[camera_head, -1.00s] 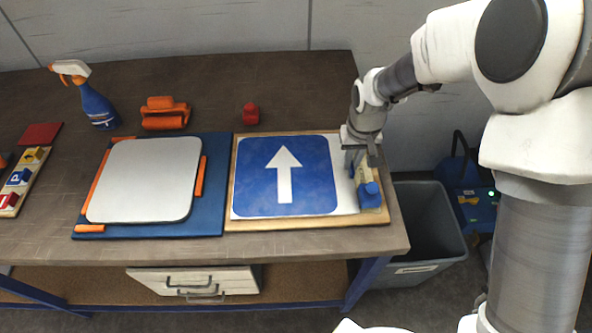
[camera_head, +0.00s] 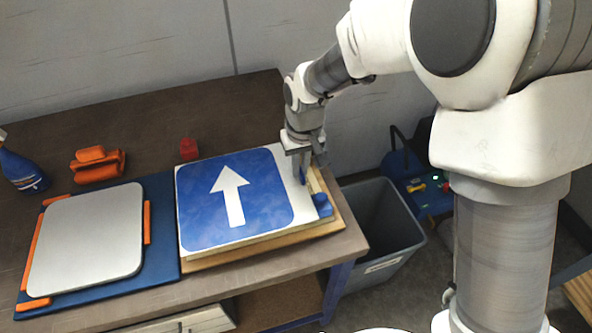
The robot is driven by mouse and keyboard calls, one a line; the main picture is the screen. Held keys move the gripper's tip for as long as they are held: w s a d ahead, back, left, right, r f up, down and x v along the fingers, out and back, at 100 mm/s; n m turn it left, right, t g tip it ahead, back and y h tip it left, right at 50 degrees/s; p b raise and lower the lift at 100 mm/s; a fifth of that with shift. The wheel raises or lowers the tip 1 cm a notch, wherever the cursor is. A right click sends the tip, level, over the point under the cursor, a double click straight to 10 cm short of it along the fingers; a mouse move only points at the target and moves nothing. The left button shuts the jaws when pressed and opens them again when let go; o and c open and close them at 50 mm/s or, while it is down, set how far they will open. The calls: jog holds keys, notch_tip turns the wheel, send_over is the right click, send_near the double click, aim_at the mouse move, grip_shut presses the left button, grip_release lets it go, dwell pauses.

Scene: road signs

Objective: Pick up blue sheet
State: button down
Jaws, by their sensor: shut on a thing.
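The blue sheet (camera_head: 262,182) with a white arrow and a white border strip lies face up over a light wooden board (camera_head: 330,218) on the bench. Its front edge appears slightly above the board. My gripper (camera_head: 302,176) points down at the sheet's right white edge and is shut on it. The fingertips are small and partly hidden, so the exact grip is hard to see. A small blue block-like part (camera_head: 322,205) sits on the board just in front of the gripper.
A grey plate (camera_head: 88,240) lies on a blue board (camera_head: 163,235) with orange strips at left. An orange tool (camera_head: 98,166), a red piece (camera_head: 188,149) and a spray bottle (camera_head: 22,170) stand behind. A grey bin (camera_head: 380,225) is right of the bench (camera_head: 150,125).

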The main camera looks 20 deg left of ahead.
jog(key=s+d+r+p, duration=0.2)
jog(key=s+d+r, duration=0.4)
jog(key=r, duration=0.3)
jog(key=shift+s+d+r+p, duration=0.25)
jog(key=shift+d+r+p, duration=0.1)
jog(key=shift+d, duration=0.55)
jog(key=shift+f, duration=0.1)
